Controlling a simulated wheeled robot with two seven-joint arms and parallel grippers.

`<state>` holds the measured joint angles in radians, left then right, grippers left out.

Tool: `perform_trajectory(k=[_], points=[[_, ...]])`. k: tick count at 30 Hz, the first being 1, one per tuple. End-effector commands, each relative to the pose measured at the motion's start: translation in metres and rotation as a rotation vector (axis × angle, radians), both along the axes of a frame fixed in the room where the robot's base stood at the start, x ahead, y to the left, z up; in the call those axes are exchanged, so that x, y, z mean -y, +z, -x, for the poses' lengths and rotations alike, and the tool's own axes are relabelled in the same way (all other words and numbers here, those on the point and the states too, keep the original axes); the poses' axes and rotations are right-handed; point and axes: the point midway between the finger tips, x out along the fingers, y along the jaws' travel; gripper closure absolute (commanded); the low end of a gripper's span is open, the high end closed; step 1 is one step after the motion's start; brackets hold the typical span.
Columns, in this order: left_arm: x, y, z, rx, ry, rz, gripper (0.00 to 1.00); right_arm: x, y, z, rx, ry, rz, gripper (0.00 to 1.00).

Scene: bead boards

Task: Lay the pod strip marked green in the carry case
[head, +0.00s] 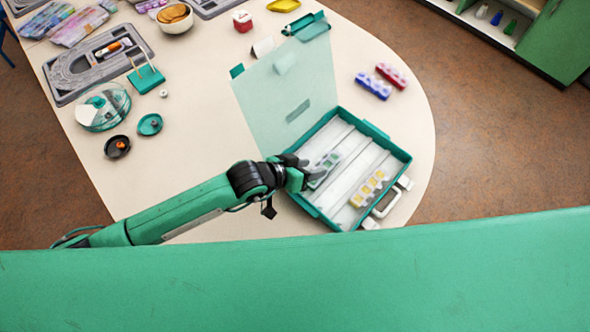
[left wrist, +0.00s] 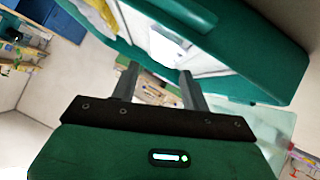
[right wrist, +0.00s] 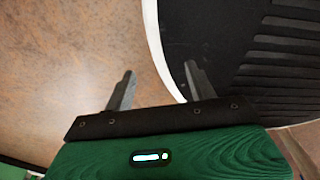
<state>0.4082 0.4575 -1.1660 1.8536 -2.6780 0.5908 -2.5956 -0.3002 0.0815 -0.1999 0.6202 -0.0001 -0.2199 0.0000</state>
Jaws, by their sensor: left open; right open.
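The open teal carry case (head: 401,156) stands on the table with its pale interior facing up. A pale strip with greenish pods (head: 327,163) lies in its left part. A yellow pod strip (head: 368,188) lies farther right inside. My left gripper (head: 312,174) is over the case's left side, close to the greenish strip; it is open, and I cannot tell if it touches the strip. In the left wrist view, its fingers (left wrist: 158,88) are apart, with the case's teal wall (left wrist: 235,60) beyond. My right gripper (right wrist: 158,92) is open and empty, seen only in its wrist view.
Blue (head: 373,85) and red (head: 391,75) pod strips lie on the table right of the case's translucent raised lid (head: 275,100). A round clear container (head: 103,107), small dishes and a grey board (head: 88,68) are at the left. Below my right gripper are brown floor and a black ribbed surface.

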Motion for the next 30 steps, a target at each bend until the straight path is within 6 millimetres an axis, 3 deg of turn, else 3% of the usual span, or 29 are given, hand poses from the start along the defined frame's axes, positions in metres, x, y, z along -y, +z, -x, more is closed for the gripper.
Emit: perform_trajectory(k=[3, 10, 30], points=[[-0.018, 0.010, 0.009, 0.002, 0.000, -0.001, 0.54, 0.000, -0.005, 0.000, -0.003, 0.000, 0.001, 0.44], [-0.038, 0.026, 0.019, 0.002, 0.000, -0.001, 0.54, -0.003, -0.006, -0.012, 0.012, -0.001, -0.003, 0.44], [-0.043, 0.031, 0.022, 0.001, -0.001, 0.000, 0.54, -0.003, -0.006, -0.011, 0.007, -0.003, -0.002, 0.44]])
